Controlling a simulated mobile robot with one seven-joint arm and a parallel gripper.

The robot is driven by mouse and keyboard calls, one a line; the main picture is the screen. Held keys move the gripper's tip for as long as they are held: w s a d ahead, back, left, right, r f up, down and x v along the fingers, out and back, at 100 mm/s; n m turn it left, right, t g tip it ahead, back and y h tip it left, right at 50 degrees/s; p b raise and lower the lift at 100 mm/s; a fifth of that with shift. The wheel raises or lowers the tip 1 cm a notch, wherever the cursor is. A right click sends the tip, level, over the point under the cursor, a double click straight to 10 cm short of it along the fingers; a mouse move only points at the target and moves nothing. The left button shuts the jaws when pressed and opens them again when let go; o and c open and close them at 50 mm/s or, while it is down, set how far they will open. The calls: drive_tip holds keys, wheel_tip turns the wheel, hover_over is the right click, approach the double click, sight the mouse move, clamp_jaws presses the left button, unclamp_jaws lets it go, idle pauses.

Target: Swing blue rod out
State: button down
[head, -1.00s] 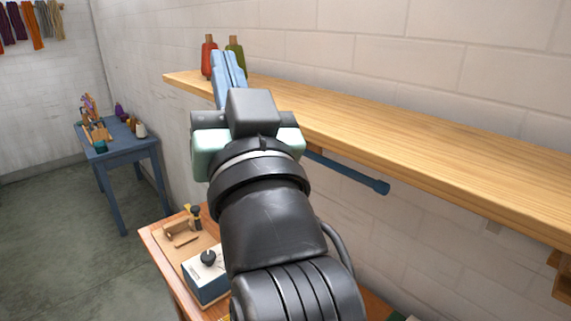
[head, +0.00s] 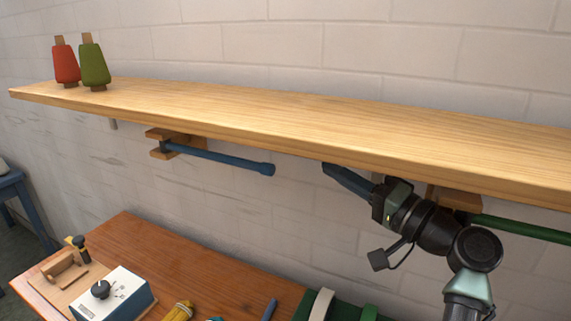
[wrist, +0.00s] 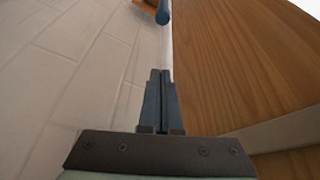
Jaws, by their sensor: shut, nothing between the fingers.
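The blue rod (head: 215,157) is under the wooden shelf, its left end at a wooden bracket (head: 165,135) and its knobbed free end pointing right and slightly toward me. My gripper (head: 326,170) is below the shelf's front edge, to the right of the rod's free end, with a gap between them. Its fingers point left toward the rod and are shut, with nothing between them. In the wrist view the closed fingertips (wrist: 161,75) point toward the rod's knobbed end (wrist: 163,13), which shows at the top. Most of the rod is out of that view.
The shelf (head: 300,120) runs close above my gripper, with the brick wall behind. A green rod (head: 520,228) on another bracket is at right, behind my arm. Red (head: 66,64) and green (head: 94,66) cones stand on the shelf. A workbench (head: 150,245) with several items is below.

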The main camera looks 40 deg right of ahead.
drive_tip(key=shift+w, duration=0.15)
drive_tip(key=w+r+p, duration=0.2)
drive_tip(key=w, duration=0.8)
drive_tip(key=shift+s+a+f+p, duration=0.25)
drive_tip(key=shift+a+f, duration=0.15)
drive_tip(key=shift+a, duration=0.25)
drive_tip(key=shift+s+a+f+p, duration=0.2)
drive_tip(key=shift+s+a+f, duration=0.15)
drive_tip(key=shift+a, duration=0.35)
drive_tip(key=shift+s+a+f+p, duration=0.25)
drive_tip(key=shift+a+f, duration=0.15)
drive_tip(key=shift+a, duration=0.25)
drive_tip(key=shift+a, duration=0.15)
